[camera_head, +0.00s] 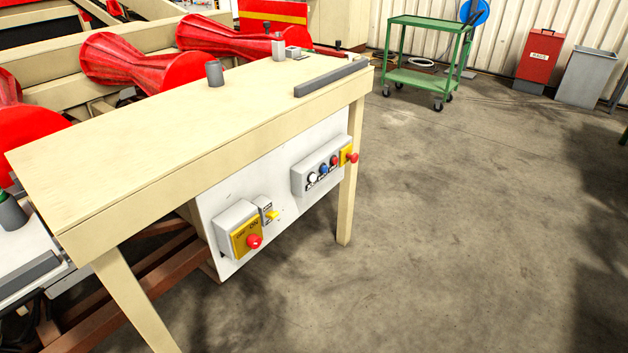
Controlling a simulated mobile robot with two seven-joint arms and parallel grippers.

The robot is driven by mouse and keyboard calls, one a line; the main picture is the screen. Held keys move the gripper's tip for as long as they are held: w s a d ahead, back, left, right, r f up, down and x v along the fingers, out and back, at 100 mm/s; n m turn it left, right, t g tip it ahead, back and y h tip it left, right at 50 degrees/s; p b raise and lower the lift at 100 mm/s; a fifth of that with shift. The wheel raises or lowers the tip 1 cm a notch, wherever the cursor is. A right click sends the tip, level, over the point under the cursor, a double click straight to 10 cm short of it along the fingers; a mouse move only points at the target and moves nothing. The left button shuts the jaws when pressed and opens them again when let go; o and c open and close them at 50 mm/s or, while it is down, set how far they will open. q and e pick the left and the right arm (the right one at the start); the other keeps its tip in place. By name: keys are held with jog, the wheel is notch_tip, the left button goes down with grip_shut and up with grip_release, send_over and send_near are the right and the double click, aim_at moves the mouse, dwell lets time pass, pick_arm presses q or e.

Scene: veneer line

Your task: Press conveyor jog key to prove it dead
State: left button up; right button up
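A white panel (214,199) hangs under the front edge of a cream bench. On it is a grey button box (308,167) with a row of small white, blue and red buttons; their labels are too small to read, so I cannot tell which is the jog key. A yellow plate with a red mushroom button (352,158) is at the box's right end. Lower left is a grey isolator box with a yellow plate and a red knob (254,241). A small switch with a yellow lever (272,215) is beside it. Neither gripper is in view.
The cream bench (150,135) carries a grey bar (331,78) and a grey cylinder (214,73). Red rollers (135,62) lie behind it. A green cart (412,80), a red bin (540,57) and a grey bin (587,77) stand at the back. The concrete floor (460,220) right of the bench is clear.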

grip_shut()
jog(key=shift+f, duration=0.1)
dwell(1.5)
